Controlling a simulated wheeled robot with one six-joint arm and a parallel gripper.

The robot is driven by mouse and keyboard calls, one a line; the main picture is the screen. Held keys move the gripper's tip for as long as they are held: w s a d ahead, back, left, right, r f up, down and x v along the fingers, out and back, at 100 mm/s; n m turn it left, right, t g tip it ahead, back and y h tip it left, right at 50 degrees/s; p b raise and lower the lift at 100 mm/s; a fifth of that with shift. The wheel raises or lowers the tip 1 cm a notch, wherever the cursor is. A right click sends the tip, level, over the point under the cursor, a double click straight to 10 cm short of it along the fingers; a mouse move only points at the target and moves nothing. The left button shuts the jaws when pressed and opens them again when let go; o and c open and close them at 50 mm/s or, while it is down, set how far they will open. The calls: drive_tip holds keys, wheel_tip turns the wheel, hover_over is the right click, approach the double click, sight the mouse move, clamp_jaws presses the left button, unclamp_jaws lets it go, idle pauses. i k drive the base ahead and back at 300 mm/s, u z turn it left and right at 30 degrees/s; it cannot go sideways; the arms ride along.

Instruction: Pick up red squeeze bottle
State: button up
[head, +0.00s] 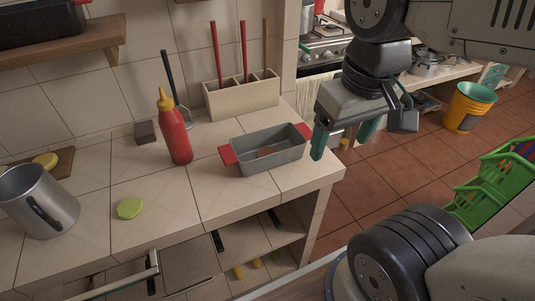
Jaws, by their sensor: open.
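The red squeeze bottle (175,132) stands on the tiled counter, left of the grey pan. It has a yellow nozzle cap and leans slightly in the picture. My gripper (341,147) hangs to the right of the bottle, past the right end of the pan, with its two teal fingers apart and nothing between them. The bottle is well away from the fingers.
A grey pan (269,153) with red handles sits between bottle and gripper. Behind are a utensil holder (243,97), a ladle (173,85) and a dark block (145,132). A metal pot (40,200) and yellow-green item (129,208) lie left. Counter before the bottle is clear.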

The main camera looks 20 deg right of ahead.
sight(172, 123)
drive_tip(key=u, duration=0.85)
drive_tip(key=k, duration=0.45)
drive_tip(key=z, duration=0.25)
